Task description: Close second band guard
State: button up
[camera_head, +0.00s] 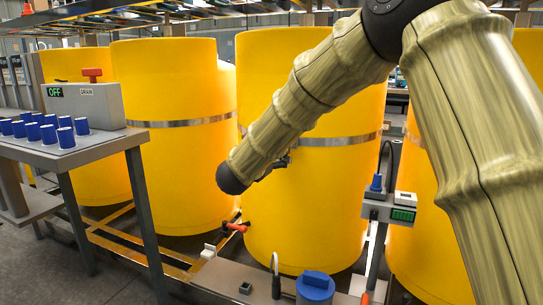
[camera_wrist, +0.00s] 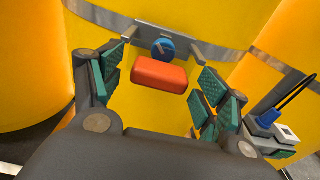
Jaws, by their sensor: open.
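In the wrist view, a steel band (camera_wrist: 226,52) runs around a yellow tank (camera_wrist: 215,18). A grey bracket (camera_wrist: 190,45) with a round blue knob (camera_wrist: 162,49) is fixed at the band. An orange-red block (camera_wrist: 159,75), perhaps the guard or its handle, shows just below the knob. My gripper (camera_wrist: 161,82) is open, its green-padded fingers apart on either side of the block, with no clear contact. In the head view, my gripper (camera_head: 277,164) is mostly hidden behind my arm, in front of the middle tank (camera_head: 305,215), just below its band (camera_head: 335,141).
A table (camera_head: 70,148) with blue cups (camera_head: 66,138) and a control box (camera_head: 85,105) stands at left. A red-handled valve (camera_head: 235,227) and a blue-capped part (camera_head: 315,285) sit low in front. A meter post (camera_head: 390,210) stands right of the middle tank.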

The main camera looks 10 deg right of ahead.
jog(key=shift+s, duration=0.1)
jog(key=f+v, duration=0.1)
jog(key=v, duration=1)
jog(key=shift+s+a+r, duration=0.25)
jog(key=shift+s+r, duration=0.1)
jog(key=shift+r, duration=0.15)
